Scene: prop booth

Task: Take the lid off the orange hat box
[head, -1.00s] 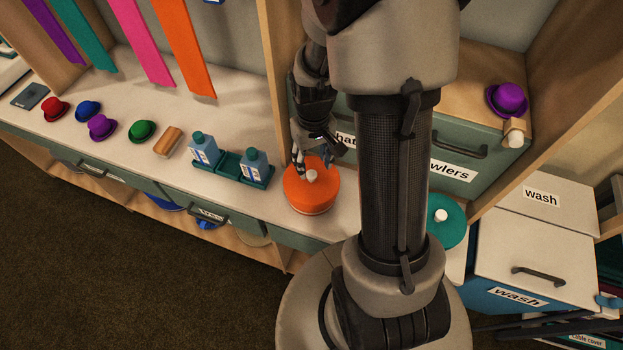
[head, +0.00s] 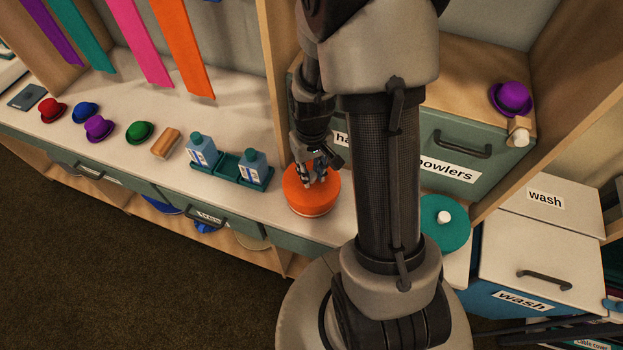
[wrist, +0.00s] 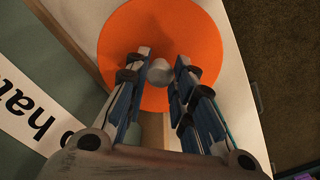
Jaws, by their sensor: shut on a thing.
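The orange hat box (head: 308,205) stands on the pale counter, with its round orange lid (head: 297,189) on top. In the wrist view the lid (wrist: 200,40) is a flat orange disc with a pale round knob (wrist: 160,71) in its middle. My gripper (head: 312,180) is over the lid from above. In the wrist view its two fingers (wrist: 161,75) stand on either side of the knob and are shut on it. In the head view the fingers mostly hide the knob. The lid appears to rest on the box, with no clear gap between them.
A teal tray (head: 230,168) with two bottles stands left of the box. Hats and a brush (head: 166,143) lie farther left. A drawer unit labelled bowlers (head: 462,135) stands behind right. A teal round lid (head: 445,225) with a white knob is to the right.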

